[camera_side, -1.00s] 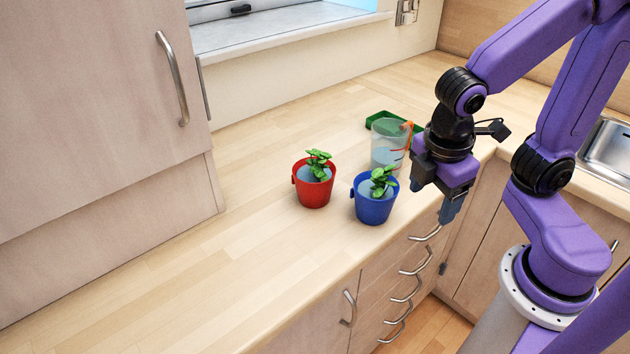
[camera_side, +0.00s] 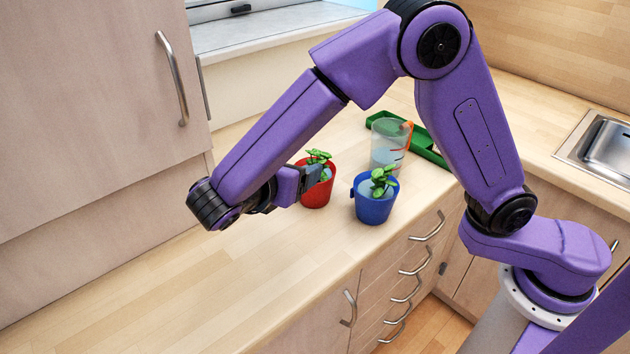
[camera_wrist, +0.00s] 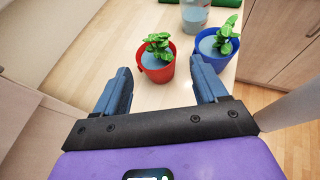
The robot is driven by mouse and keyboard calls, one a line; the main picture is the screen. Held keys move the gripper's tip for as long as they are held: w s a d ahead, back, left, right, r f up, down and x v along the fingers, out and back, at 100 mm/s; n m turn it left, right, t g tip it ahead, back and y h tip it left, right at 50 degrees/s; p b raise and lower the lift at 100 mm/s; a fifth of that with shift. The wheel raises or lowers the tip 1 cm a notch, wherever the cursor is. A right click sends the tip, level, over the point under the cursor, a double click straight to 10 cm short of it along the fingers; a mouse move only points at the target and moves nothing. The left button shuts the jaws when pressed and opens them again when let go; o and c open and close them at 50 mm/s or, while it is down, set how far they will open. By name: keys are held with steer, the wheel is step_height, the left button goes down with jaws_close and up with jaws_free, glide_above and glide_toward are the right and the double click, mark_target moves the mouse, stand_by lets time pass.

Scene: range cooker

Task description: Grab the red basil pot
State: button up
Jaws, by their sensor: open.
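The red basil pot (camera_side: 319,192) stands upright on the wooden counter, with green leaves on top. In the side view my gripper (camera_side: 314,178) is at its left, and a finger covers part of the pot's left side. In the wrist view the red basil pot (camera_wrist: 156,68) lies ahead of the gap between my two blue-grey fingers (camera_wrist: 163,78). The fingers are apart and nothing is held between them. I cannot tell whether a finger touches the pot.
A blue basil pot (camera_side: 375,208) stands close to the right of the red one. A clear jug (camera_side: 388,147) with a red-orange handle stands behind, beside a green tray (camera_side: 427,147). The counter (camera_side: 235,275) is clear at the front left. A sink (camera_side: 606,150) is far right.

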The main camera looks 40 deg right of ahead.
mark_target(318, 152)
steer(key=x, duration=1.7)
steer(key=shift+w+r, duration=0.2)
steer(key=shift+w, duration=0.15)
jaws_close()
